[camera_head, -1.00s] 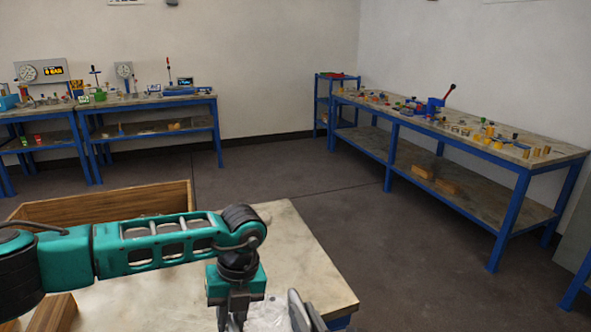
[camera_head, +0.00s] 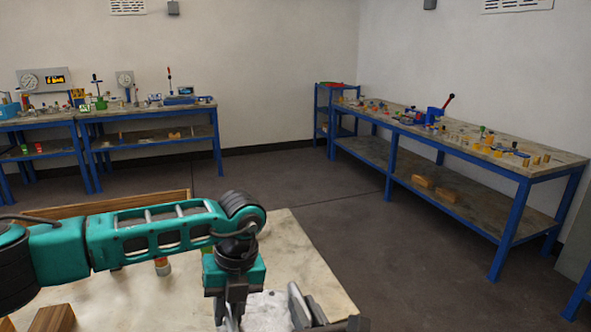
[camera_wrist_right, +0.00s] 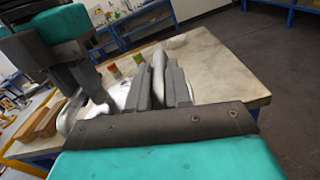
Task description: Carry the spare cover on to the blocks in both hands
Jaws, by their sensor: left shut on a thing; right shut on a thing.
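The spare cover (camera_head: 265,311), a pale grey metal piece, shows only in part at the bottom of the head view, between my grippers. My left gripper (camera_head: 236,312) is shut on its left side; the fingertips are cut off by the frame edge. My right gripper (camera_head: 303,310) is shut on its right side. In the right wrist view, the right fingers (camera_wrist_right: 163,85) close on the cover's edge, and part of the cover (camera_wrist_right: 120,93) shows beyond them. Wooden blocks (camera_wrist_right: 38,122) lie on the table at the left; one block (camera_head: 54,319) shows in the head view's bottom left.
The pale worktop (camera_head: 312,270) is bare at its right. A wooden board edge (camera_head: 100,205) stands along its back left. A small red-topped can (camera_head: 162,266) stands behind my left arm. Benches with small parts (camera_head: 480,145) stand well away along the walls.

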